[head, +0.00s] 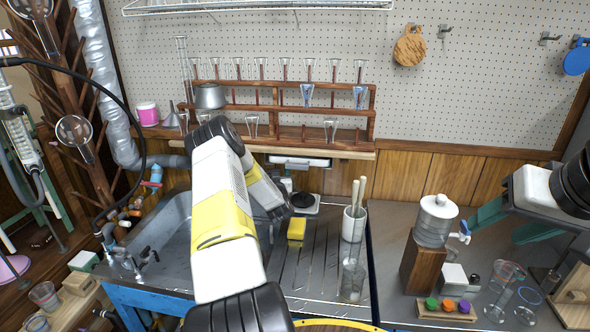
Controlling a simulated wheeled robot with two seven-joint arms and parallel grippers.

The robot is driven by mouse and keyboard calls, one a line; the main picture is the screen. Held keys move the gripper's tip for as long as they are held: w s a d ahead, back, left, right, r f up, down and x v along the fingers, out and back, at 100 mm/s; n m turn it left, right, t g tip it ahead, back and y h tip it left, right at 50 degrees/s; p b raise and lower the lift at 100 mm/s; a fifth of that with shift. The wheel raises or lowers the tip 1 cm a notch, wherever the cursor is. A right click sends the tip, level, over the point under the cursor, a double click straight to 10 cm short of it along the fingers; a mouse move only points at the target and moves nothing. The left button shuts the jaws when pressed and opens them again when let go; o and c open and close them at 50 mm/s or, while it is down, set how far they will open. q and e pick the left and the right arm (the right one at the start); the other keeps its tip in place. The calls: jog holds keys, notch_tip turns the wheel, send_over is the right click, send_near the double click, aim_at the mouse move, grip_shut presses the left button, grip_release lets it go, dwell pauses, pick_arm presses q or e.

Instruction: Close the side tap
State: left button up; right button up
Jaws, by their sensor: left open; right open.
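A clear water jar with a white lid (434,220) stands on a brown wooden block (423,262) on the right counter. A small side tap (463,229), white with a blue end, sticks out to the right from the jar's lower part; I cannot tell whether it is open or shut. My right gripper (510,223) comes in from the right, its two teal fingers spread apart, empty, just right of the tap. I cannot tell whether a finger touches it. My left arm crosses the middle over the sink; its gripper's fingers do not show.
In front of the jar are a small rack with coloured caps (446,308), a white box (453,277) and glass beakers (497,290). A sink (165,240), yellow sponge (297,228) and pestle holder (353,222) lie left. Counter behind the jar is clear.

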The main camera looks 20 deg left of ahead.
pick_arm(q)
jog(key=c, duration=1.4)
jog(key=m+h, duration=0.1)
jog(key=t+h, duration=0.1)
jog(key=m+h, duration=0.1)
jog(key=shift+s+a+m+t+h, duration=0.1)
jog(key=shift+a+m+t+h, duration=0.2)
jog(key=shift+t, duration=0.1)
jog(key=shift+d+m+h, duration=0.1)
jog(key=shift+m+h, duration=0.4)
jog(key=shift+h, duration=0.3)
jog(key=o, duration=1.4)
jog(key=v, duration=0.8)
